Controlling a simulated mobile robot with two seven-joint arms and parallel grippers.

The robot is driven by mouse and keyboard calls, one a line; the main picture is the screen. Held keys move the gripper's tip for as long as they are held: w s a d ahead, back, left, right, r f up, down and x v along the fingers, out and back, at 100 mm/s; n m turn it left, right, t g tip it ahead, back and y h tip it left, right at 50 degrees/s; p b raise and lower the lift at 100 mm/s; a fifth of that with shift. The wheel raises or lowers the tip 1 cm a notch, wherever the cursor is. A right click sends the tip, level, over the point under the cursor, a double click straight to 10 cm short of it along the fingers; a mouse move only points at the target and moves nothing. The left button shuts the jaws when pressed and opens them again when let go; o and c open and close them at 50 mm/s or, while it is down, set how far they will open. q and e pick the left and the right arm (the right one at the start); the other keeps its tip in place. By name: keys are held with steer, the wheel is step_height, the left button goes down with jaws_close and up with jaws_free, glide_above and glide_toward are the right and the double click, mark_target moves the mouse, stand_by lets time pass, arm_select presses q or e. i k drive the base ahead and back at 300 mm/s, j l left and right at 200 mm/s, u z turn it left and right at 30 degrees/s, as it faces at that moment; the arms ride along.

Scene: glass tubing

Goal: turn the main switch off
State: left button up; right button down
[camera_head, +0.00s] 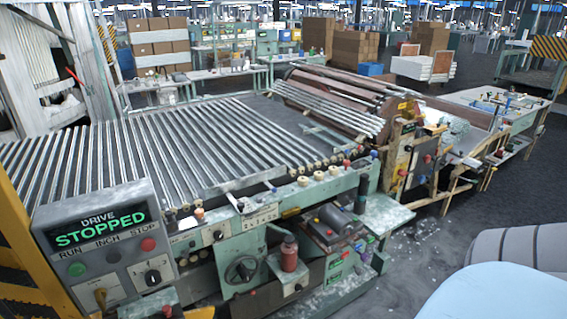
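A grey control box (105,238) stands at the lower left. Its lit display (100,228) reads "DRIVE STOPPED" in green. Below it are a green RUN button (77,269), a dark INCH button (113,255) and a red STOP button (147,244). Under the buttons are a brass-coloured handle or key (101,297) and a black rotary knob (153,277). A larger black rotary knob (241,270) is on the green machine front to the right. No label that marks the main switch is readable. Neither gripper is in view.
A bed of metal rollers (150,150) lies behind the box. A yellow post (25,250) stands at the left edge. A red-brown bottle (289,255) stands at the machine front. Grey floor (420,250) is open at the right.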

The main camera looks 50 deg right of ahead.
mark_target(402, 172)
steer(key=z, duration=2.3)
steer(key=i+l+u, duration=0.4)
steer(key=i, duration=0.35)
steer(key=i+l+u, duration=0.4)
steer(key=i+l, duration=0.25)
steer(key=i+l+u, duration=0.1)
steer(key=i, duration=0.3)
steer(key=i+l+u, duration=0.1)
steer(key=i, duration=0.25)
steer(key=l, duration=0.1)
